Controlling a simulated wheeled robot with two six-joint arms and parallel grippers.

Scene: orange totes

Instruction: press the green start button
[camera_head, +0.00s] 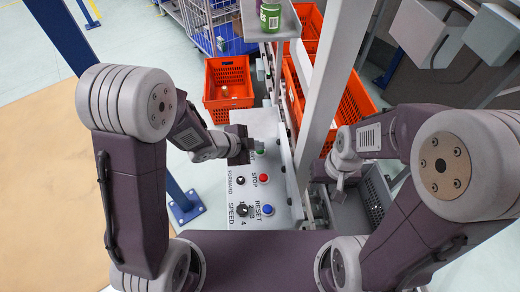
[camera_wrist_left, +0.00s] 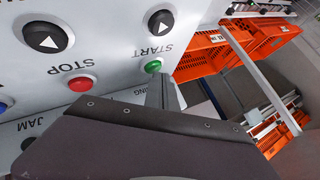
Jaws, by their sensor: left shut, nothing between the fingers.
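The green start button (camera_head: 260,152) is on a light control panel (camera_head: 281,190), near its far end. In the left wrist view the green button (camera_wrist_left: 153,66) shows beside the word START. My left gripper (camera_head: 247,148) is shut and empty, right beside the green button. Its fingertips (camera_wrist_left: 164,80) are at the lower edge of the button in the wrist view; I cannot tell whether they touch it. My right gripper (camera_head: 338,190) hangs right of the panel, away from the button, and its jaws are not clear.
A red STOP button (camera_head: 264,178), a blue RESET button (camera_head: 267,209) and black knobs share the panel. A grey post (camera_head: 326,90) rises right of it. Orange totes (camera_head: 228,85) stand beyond and to the right. A green can (camera_head: 270,16) stands on a grey ledge.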

